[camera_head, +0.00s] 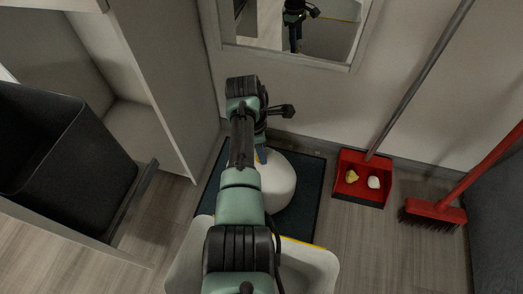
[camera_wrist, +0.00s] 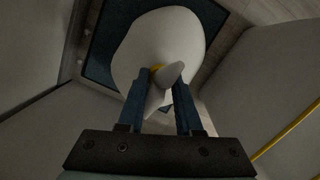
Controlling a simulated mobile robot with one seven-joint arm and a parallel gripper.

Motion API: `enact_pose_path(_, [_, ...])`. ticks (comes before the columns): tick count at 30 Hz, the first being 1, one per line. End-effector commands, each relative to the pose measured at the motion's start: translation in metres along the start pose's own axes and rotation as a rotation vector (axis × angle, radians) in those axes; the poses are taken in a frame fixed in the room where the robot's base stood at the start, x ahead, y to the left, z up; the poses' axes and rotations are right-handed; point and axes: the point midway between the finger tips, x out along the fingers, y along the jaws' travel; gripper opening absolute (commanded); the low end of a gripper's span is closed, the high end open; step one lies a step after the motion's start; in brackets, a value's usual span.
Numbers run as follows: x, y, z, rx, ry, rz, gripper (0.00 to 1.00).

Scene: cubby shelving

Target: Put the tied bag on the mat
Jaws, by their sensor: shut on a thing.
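The tied bag (camera_head: 278,182) is white and rounded, and my arm hides part of it in the head view. In the wrist view the tied bag (camera_wrist: 150,48) fills the upper middle, with a yellow tie at its gathered neck. My gripper (camera_wrist: 160,92) is shut on the neck of the bag, one blue finger on each side. In the head view my gripper (camera_head: 261,155) is at the top of the bag. The dark mat (camera_head: 309,205) lies on the floor beneath the bag. I cannot tell whether the bag touches the mat.
A red dustpan (camera_head: 375,198) with a yellow and a white piece in it lies right of the mat. A red broom (camera_head: 437,211) stands farther right. A black bin (camera_head: 65,150) sits in the cabinet at left. A pale open bin (camera_head: 318,272) is in front, below my arm.

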Motion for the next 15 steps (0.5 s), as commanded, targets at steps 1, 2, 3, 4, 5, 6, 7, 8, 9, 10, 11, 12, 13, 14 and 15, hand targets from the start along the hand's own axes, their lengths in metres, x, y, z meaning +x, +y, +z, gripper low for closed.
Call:
enact_pose_path(1, [-0.0013, 0.0017, 0.0005, 0.001, -0.001, 0.005, 0.00])
enact_pose_path(2, [-0.0003, 0.0016, 0.0004, 0.001, -0.001, 0.004, 0.00])
enact_pose_path(3, [0.0010, 0.0016, 0.0003, 0.000, -0.002, 0.004, 0.00])
enact_pose_path(4, [0.0036, -0.0002, -0.0004, 0.000, 0.000, -0.001, 0.36])
enact_pose_path(5, [0.0030, -0.0002, -0.0003, 0.000, 0.000, -0.001, 0.41])
enact_pose_path(6, [0.0030, -0.0002, -0.0003, 0.000, 0.000, -0.001, 0.48])
enact_pose_path(7, [0.0030, -0.0002, -0.0003, 0.000, 0.000, -0.001, 0.54])
enact_pose_path(8, [0.0030, -0.0003, -0.0003, 0.000, 0.000, -0.001, 0.59])
enact_pose_path(9, [0.0030, -0.0003, -0.0003, 0.000, 0.000, -0.001, 0.64])
enact_pose_path(10, [0.0030, -0.0003, -0.0003, 0.000, 0.000, -0.001, 0.64])
enact_pose_path(11, [0.0030, -0.0003, -0.0003, 0.000, 0.000, -0.001, 0.64])
enact_pose_path(12, [0.0030, -0.0003, -0.0003, 0.000, 0.000, -0.001, 0.64])
enact_pose_path(13, [0.0030, -0.0004, -0.0003, 0.000, 0.000, -0.001, 0.64])
enact_pose_path(14, [0.0030, -0.0004, -0.0003, 0.000, 0.000, -0.001, 0.64])
enact_pose_path(15, [0.0030, -0.0004, -0.0003, 0.000, 0.000, -0.001, 0.64])
